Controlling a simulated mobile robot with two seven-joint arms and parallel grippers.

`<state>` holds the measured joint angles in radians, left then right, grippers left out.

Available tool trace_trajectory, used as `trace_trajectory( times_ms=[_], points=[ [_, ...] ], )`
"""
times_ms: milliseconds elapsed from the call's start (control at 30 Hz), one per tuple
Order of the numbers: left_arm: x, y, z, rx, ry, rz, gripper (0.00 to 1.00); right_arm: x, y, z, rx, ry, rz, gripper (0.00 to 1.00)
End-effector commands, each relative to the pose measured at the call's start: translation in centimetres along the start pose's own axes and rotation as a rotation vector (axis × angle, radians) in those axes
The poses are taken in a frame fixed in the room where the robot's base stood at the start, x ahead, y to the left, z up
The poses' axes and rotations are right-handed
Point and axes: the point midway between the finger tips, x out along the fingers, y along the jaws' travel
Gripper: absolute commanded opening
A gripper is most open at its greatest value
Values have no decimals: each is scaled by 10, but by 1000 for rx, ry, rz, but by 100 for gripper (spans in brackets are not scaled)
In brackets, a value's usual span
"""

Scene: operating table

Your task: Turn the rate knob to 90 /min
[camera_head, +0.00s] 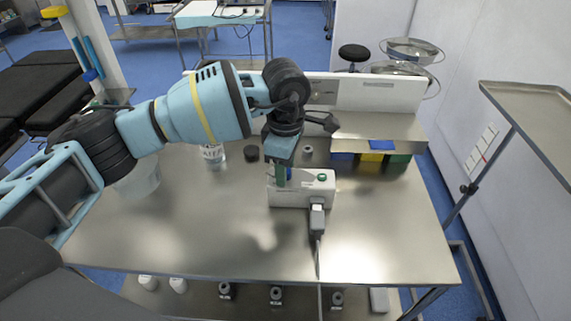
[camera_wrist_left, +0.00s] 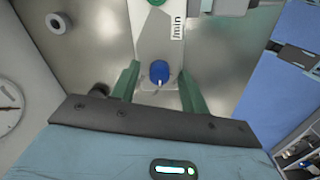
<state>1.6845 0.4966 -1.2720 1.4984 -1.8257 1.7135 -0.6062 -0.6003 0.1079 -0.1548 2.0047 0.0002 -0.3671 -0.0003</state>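The white device box (camera_head: 304,198) stands on the steel table. Its blue knob (camera_wrist_left: 159,71) has a white pointer mark, which points toward the bottom of the left wrist view. A "/min" label (camera_wrist_left: 177,26) is printed on the box near the knob. A green knob (camera_head: 322,177) sits at the box's other end and shows at the top edge of the wrist view (camera_wrist_left: 156,2). My left gripper (camera_wrist_left: 160,84) is open, its green fingers on either side of the blue knob, with gaps visible. In the head view the gripper (camera_head: 282,177) points down over the box's left end.
A grey connector with a cable (camera_head: 317,220) is at the box's front. A clear labelled container (camera_head: 213,153) and dark knob-like piece (camera_head: 251,153) stand behind left. Coloured bins (camera_head: 372,157) sit under the raised shelf (camera_head: 380,130). The table's front (camera_head: 200,240) is clear.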

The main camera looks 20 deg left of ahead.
Motion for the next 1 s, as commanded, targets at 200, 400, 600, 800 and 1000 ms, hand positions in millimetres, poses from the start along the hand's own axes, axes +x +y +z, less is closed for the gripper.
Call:
trace_trajectory(
  times_ms=[200,400,600,800,1000],
  points=[
    [0,0,0,0,0,1,45,1,0,-1,0,3,0,52],
    [-15,1,0,0,-2,5,45,2,1,-3,-1,7,1,52],
    [-46,1,0,-1,-1,3,45,3,1,-2,-1,5,1,52],
    [-71,0,0,0,-1,2,45,4,1,0,-1,3,0,52],
    [-78,0,0,0,0,0,45,3,1,0,0,2,0,52]
  ],
)
